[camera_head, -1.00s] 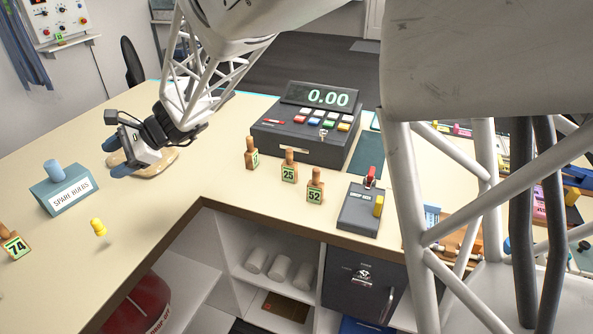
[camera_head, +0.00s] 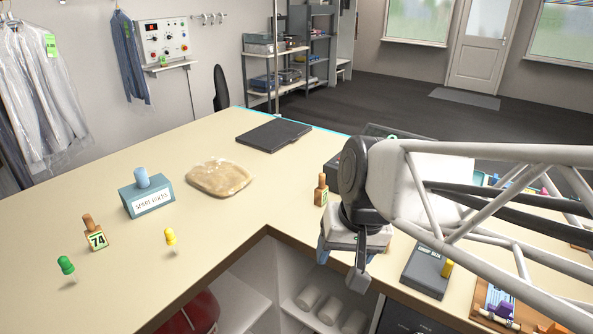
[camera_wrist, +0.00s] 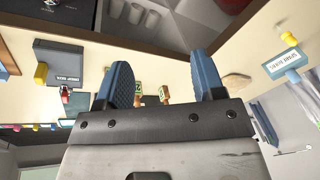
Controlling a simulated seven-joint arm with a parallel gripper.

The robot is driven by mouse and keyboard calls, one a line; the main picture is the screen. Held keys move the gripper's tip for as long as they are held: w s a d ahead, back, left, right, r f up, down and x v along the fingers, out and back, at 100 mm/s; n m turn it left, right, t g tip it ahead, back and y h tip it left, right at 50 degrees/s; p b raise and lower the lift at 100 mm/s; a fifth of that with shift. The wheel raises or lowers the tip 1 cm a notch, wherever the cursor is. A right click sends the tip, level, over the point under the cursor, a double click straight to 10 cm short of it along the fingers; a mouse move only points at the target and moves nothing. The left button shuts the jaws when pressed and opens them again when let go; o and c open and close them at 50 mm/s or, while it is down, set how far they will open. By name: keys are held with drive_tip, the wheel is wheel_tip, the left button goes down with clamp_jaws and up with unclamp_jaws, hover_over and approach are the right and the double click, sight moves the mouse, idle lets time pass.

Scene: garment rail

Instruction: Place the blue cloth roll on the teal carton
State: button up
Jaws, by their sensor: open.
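The blue cloth roll (camera_head: 141,177) stands roughly upright, leaning slightly, on top of the teal carton (camera_head: 150,201) in the head view. My gripper (camera_head: 330,252) is well to the right of the carton, near the counter's inner edge. In the wrist view my gripper (camera_wrist: 163,82) has its two blue fingers wide apart, with nothing held between them.
A clear-wrapped tan bundle (camera_head: 220,178) lies behind and right of the carton. A tag block numbered 74 (camera_head: 95,236), a yellow peg (camera_head: 170,237) and a green peg (camera_head: 66,266) stand in front. A dark flat slab (camera_head: 273,135) lies farther back. My arm hides much of the right counter.

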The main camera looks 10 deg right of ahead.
drive_tip(key=s+d, duration=0.1)
drive_tip(key=s+d+n+h, duration=0.1)
drive_tip(key=s+d+h, duration=0.1)
drive_tip(key=s, duration=0.1)
drive_tip(key=shift+d+f, duration=0.3)
drive_tip(key=shift+d, duration=0.05)
